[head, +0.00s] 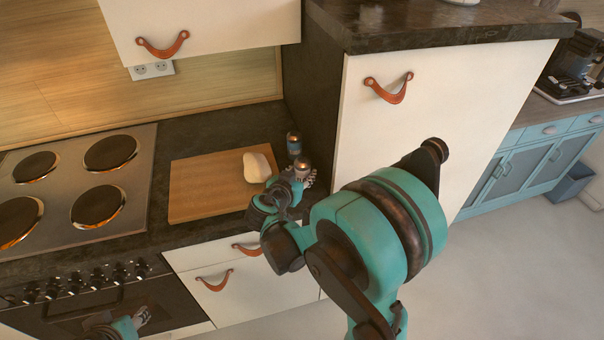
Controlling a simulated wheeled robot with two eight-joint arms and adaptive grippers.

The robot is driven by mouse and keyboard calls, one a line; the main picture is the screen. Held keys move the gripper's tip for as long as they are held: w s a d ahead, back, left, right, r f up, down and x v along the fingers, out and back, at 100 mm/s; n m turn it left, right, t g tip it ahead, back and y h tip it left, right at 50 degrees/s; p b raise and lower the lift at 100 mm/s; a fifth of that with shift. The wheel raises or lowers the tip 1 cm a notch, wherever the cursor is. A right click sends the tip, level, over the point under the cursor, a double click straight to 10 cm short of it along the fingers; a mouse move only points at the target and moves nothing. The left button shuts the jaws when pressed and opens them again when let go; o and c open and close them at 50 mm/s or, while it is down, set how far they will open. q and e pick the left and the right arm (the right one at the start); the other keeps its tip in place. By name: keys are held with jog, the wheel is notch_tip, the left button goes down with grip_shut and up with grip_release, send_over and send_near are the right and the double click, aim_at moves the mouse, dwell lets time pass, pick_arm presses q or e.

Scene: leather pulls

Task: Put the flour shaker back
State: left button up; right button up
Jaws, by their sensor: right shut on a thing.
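My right gripper (308,178) is shut on a small shaker with a copper-coloured domed top (303,164), at the right end of the dark counter. The gripper and wrist hide most of its body. I cannot tell whether its base touches the counter. A second, similar shaker with a grey-blue body (294,147) stands upright just behind it, near the side of the tall cabinet. No label can be read on either one. My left gripper (143,316) is low in front of the oven, empty as far as I see, and too small to read.
A wooden board (198,192) with a pale loaf-like lump (257,167) lies left of the shakers. A hob (75,190) is further left. The tall white cabinet (430,110) closes off the right. The dark counter (215,137) behind the board is clear.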

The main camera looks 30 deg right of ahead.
jog(key=o, duration=1.2)
jog(key=shift+f, duration=0.1)
jog(key=shift+o, duration=0.2)
jog(key=shift+r+p, duration=0.3)
jog(key=shift+p, duration=0.05)
jog(key=p+v, duration=0.3)
jog(key=v, duration=0.8)
jog(key=shift+s+a+r, duration=0.1)
jog(key=shift+a+r, duration=0.05)
jog(key=shift+a, duration=0.05)
jog(key=s+a+n+g+y, duration=0.1)
jog(key=s+a+n+y, duration=0.6)
jog(key=s+n+y, duration=0.3)
jog(key=shift+s+y, duration=0.4)
jog(key=shift+s, duration=0.8)
